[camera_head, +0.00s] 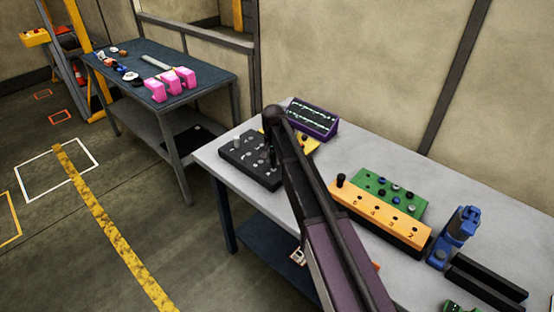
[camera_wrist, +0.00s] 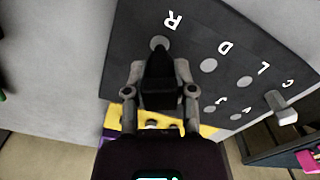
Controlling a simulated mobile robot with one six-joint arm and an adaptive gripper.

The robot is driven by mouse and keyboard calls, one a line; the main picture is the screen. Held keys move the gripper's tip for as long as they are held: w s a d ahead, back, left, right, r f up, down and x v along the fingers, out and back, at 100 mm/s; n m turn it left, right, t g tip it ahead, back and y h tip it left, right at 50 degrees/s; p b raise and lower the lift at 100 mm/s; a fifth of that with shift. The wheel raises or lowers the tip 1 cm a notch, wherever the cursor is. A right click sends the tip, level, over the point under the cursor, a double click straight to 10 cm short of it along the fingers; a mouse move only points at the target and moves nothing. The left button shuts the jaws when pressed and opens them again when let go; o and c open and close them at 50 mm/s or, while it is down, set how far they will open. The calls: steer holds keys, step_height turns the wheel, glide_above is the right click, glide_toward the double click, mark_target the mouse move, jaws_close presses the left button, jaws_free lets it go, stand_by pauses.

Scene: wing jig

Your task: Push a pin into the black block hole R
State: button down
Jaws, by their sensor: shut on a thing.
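The black block (camera_head: 240,166) lies on the near left part of the grey table. In the wrist view the block (camera_wrist: 135,45) shows white letters and several round light holes. Hole R (camera_wrist: 159,42) is just beyond my fingers, below the letter R. My gripper (camera_wrist: 160,88) is over the block, shut on a dark pin (camera_wrist: 160,68), whose far end overlaps the near edge of hole R. I cannot tell whether the pin is in the hole or above it. In the head view my arm hides part of the block.
A light grey pin (camera_wrist: 281,107) stands in the block near the letter C. A yellow block (camera_head: 309,143) and a purple rack (camera_head: 312,117) are behind it. An orange block (camera_head: 372,212), a green block (camera_head: 370,182) and a blue device (camera_head: 463,228) are to the right.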

mark_target(273, 153)
steer(key=shift+f, duration=0.25)
steer(key=shift+f+b, duration=1.05)
steer(key=shift+b, duration=0.25)
steer(key=shift+f, duration=0.15)
steer(key=shift+c, duration=1.8)
jaws_free()
step_height(273, 153, up, 7)
steer(key=p, duration=0.7)
